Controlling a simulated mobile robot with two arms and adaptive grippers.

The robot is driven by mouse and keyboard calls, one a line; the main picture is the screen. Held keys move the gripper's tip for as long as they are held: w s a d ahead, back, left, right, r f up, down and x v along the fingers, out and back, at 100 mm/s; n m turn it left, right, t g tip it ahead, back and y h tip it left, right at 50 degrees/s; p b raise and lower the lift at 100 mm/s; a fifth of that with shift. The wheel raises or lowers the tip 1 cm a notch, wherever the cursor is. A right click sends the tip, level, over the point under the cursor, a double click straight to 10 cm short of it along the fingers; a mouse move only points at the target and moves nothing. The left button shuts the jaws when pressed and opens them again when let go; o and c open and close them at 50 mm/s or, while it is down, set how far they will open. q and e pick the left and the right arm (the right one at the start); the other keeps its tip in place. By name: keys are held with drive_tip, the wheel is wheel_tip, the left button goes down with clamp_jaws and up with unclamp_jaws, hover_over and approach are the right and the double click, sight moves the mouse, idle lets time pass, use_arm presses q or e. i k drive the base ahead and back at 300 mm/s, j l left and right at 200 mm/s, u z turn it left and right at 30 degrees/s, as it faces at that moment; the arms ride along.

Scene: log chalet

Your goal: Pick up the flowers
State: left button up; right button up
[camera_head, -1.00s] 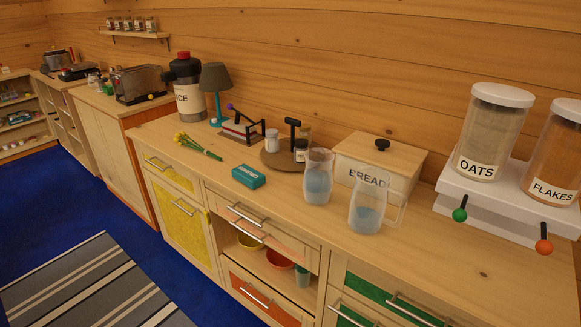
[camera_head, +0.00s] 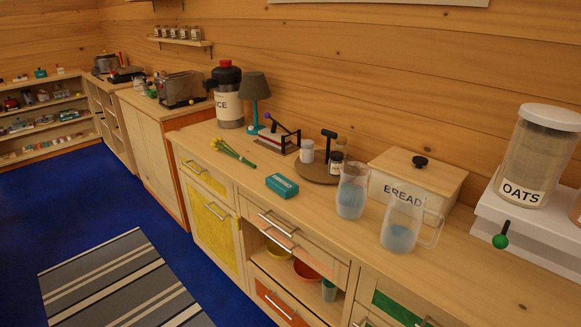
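The flowers (camera_head: 233,152) are a small bunch with yellow heads and green stems. They lie flat on the wooden counter, near its front edge, in front of the lamp and the dark-lidded container. The yellow heads point to the back left and the stems to the front right. Nothing covers them. Neither of my grippers shows in the head view.
A teal box (camera_head: 282,186) lies right of the flowers. A lamp (camera_head: 254,90) and a large container (camera_head: 228,100) stand behind them. Two pitchers (camera_head: 351,190) and a bread box (camera_head: 412,186) stand farther right. Blue floor with a striped rug (camera_head: 120,285) is open at left.

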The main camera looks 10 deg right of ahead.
sight(215, 143)
drive_tip(key=i+j+u, duration=0.1)
drive_tip(key=i+j, duration=0.35)
drive_tip(key=i, duration=0.3)
drive_tip(key=i+j+u, duration=0.15)
drive_tip(key=i, duration=0.25)
